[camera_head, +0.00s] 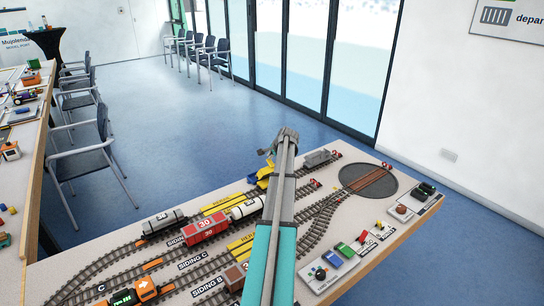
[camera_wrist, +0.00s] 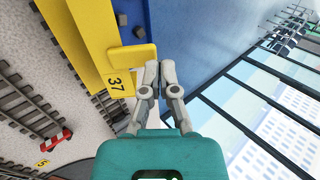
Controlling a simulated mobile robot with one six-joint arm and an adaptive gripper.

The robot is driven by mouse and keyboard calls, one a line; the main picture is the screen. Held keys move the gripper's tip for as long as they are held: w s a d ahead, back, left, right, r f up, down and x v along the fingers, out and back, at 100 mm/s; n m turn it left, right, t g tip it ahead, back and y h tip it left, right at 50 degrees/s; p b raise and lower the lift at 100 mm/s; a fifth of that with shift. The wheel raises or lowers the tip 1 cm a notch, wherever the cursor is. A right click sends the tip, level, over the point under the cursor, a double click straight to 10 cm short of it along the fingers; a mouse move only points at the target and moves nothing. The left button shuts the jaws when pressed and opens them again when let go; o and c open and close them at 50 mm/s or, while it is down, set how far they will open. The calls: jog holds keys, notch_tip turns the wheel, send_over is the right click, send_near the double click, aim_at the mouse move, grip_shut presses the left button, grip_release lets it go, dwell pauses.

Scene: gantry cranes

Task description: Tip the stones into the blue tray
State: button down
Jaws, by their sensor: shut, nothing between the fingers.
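A yellow wagon body (camera_wrist: 95,40) marked 37 lies just left of my gripper in the wrist view, with a yellow tab (camera_wrist: 132,57) sticking out towards the fingers. It appears in the head view as a small yellow shape (camera_head: 262,178), partly hidden by my arm. My gripper (camera_wrist: 159,66) is shut and empty, its fingertips close beside the tab; I cannot tell whether they touch it. The wagon's inside is not clear.
The table carries tracks with a red wagon (camera_head: 205,229), a white tank wagon (camera_head: 248,207) and an orange engine (camera_head: 144,288). A round turntable (camera_head: 368,181) is at the right. Blue floor lies beyond the table edge.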

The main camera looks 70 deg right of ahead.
jog(key=shift+r, duration=0.35)
dwell(0.3)
jog(key=p+v, duration=0.3)
jog(key=shift+w+r, duration=0.1)
jog(key=shift+w, duration=0.1)
jog(key=p+v, duration=0.8)
jog(key=v, duration=0.3)
jog(key=shift+d+p, duration=0.25)
jog(key=shift+p, duration=0.15)
jog(key=shift+w+r, duration=0.1)
jog(key=shift+w, duration=0.05)
dwell(1.4)
